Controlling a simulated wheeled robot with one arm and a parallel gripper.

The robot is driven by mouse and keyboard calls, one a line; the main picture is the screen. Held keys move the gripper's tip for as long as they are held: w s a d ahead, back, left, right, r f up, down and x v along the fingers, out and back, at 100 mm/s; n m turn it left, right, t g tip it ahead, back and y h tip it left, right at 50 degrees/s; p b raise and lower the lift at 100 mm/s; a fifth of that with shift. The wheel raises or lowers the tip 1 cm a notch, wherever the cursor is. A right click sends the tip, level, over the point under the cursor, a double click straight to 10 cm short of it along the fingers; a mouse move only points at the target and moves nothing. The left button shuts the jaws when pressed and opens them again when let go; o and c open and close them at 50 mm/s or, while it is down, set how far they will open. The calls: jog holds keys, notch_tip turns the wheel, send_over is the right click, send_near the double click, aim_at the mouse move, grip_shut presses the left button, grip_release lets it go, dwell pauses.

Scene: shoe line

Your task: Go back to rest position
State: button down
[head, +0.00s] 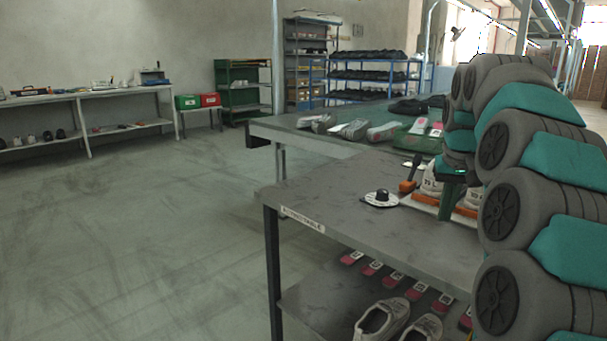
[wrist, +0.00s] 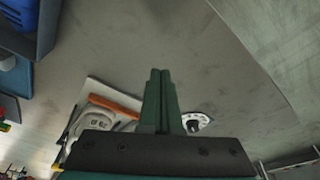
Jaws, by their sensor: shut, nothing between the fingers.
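My gripper (head: 447,212) is over the grey worktable (head: 340,205) at the right of the head view, with its green fingers pointing down. In the wrist view the two green fingers of my gripper (wrist: 161,75) lie side by side, shut, with nothing between them. Behind the fingers in the head view is a white tray with orange bars (head: 424,199) and pale shoes (head: 432,182); my gripper and arm partly hide them. The tray (wrist: 92,86) also shows left of the fingers in the wrist view.
A white disc with a black knob (head: 381,198) and an orange-handled tool (head: 407,184) lie near the tray. Shoes (head: 380,322) stand on the lower shelf. A second table (head: 300,135) with shoes is behind. A blue bin (wrist: 28,28) shows upper left. Floor at left is clear.

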jog(key=s+a+f+n+g, duration=0.1)
jog(key=s+a+f, duration=0.4)
jog(key=s, duration=0.4)
jog(key=s+a+f+n+g, duration=0.1)
jog(key=s+a+f, duration=0.2)
jog(key=s+a, duration=0.4)
jog(key=s+a+f+g, duration=0.1)
jog(key=s+f, duration=0.5)
jog(key=s, duration=0.5)
jog(key=s+a+f+g, duration=0.1)
jog(key=s+a+f, duration=0.1)
jog(key=s+f, duration=0.5)
jog(key=s, duration=0.5)
jog(key=shift+s+y, duration=0.2)
jog(key=shift+y, duration=0.1)
